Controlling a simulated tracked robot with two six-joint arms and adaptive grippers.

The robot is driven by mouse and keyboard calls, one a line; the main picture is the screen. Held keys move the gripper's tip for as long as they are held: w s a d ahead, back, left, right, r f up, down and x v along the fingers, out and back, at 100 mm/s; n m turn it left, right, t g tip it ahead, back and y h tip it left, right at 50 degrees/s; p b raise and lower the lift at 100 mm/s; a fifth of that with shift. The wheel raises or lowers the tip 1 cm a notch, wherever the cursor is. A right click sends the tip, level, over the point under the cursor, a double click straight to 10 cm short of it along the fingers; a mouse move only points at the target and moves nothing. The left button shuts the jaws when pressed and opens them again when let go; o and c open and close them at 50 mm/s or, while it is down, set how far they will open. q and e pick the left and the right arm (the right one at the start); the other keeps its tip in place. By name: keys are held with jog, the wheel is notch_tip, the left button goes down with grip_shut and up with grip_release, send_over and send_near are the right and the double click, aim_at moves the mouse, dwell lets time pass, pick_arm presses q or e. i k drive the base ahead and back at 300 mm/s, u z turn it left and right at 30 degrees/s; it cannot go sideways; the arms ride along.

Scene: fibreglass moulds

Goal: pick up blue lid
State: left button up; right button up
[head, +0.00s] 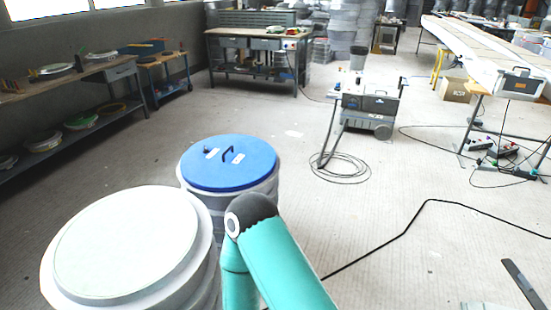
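The round blue lid (228,163) lies flat on top of a grey-white drum (268,190) near the picture's centre left. It has a small dark handle in its middle and light labels beside it. A teal arm of mine with a dark joint rises from the bottom in front of the drum and hides part of its lower side. The lid's top is almost fully visible. Neither of my grippers shows in the head view, so I cannot see their place relative to the lid.
A second drum with a white top (125,245) stands at the near left, close to the blue-lidded one. A black cable (400,234) crosses the floor at right. A wheeled machine (370,105) and coiled hose (342,168) stand behind. Open floor lies between.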

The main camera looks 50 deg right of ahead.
aim_at(233, 163)
jog(key=u, duration=0.8)
jog(key=i, duration=0.1)
jog(key=z, duration=2)
jog(key=k, duration=0.85)
jog(key=z, duration=0.15)
jog(key=i, duration=0.85)
jog(key=u, duration=0.25)
jog(key=k, duration=0.9)
jog(key=z, duration=0.15)
jog(key=i, duration=0.5)
jog(key=z, duration=0.05)
